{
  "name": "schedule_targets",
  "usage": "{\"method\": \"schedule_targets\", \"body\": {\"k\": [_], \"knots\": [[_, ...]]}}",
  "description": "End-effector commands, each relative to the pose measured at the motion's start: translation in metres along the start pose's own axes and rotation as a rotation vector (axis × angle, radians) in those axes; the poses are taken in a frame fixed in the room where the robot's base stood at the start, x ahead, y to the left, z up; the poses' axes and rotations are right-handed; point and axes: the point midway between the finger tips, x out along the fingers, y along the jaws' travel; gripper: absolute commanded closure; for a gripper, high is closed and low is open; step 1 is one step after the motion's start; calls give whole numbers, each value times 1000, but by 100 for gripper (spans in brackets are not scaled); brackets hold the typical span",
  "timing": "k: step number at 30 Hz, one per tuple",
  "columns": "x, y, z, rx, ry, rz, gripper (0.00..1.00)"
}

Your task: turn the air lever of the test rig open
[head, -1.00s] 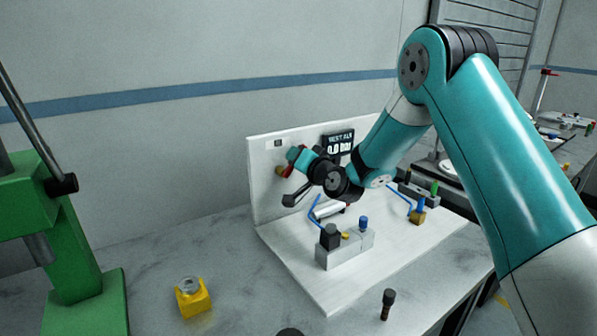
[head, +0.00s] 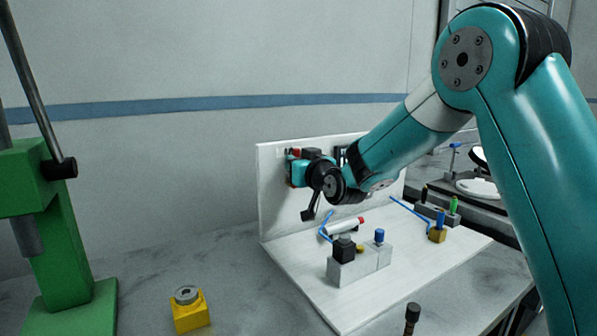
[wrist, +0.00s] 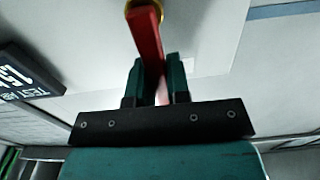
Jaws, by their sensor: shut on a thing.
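The test rig is a white base with an upright white back panel (head: 275,215). Its red air lever (wrist: 150,45) shows clearly in the wrist view, with a brass fitting (wrist: 130,4) at its far end, cut by the top edge. My gripper (wrist: 158,75) has its two dark teal fingers closed on either side of the lever's near part. In the head view my gripper (head: 292,170) is against the upper left of the panel, and only a bit of red shows beside it. The brass fitting is hidden there.
A dark display (wrist: 28,78) sits on the panel near the lever; my arm mostly covers it in the head view. A grey block with knobs (head: 362,262) and a white cylinder (head: 343,228) stand on the base. A green press (head: 60,240) and yellow block (head: 190,312) are at left.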

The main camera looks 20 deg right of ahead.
Motion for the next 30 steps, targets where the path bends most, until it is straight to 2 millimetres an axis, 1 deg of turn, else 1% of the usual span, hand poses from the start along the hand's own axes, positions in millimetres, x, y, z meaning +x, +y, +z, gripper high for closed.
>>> {"method": "schedule_targets", "body": {"k": [16, 17, 18, 19, 20, 27, 30], "knots": [[0, 0, 0, -31, -1, 3, 100], [0, 0, 0, -31, -1, 3, 78], [0, 0, 0, -30, -1, 3, 69], [0, 0, 0, -29, -1, 3, 62], [0, 0, 0, -29, -1, 2, 57], [0, -1, 0, -26, 0, 1, 57], [-4, -1, 0, -25, 0, 1, 57]]}}
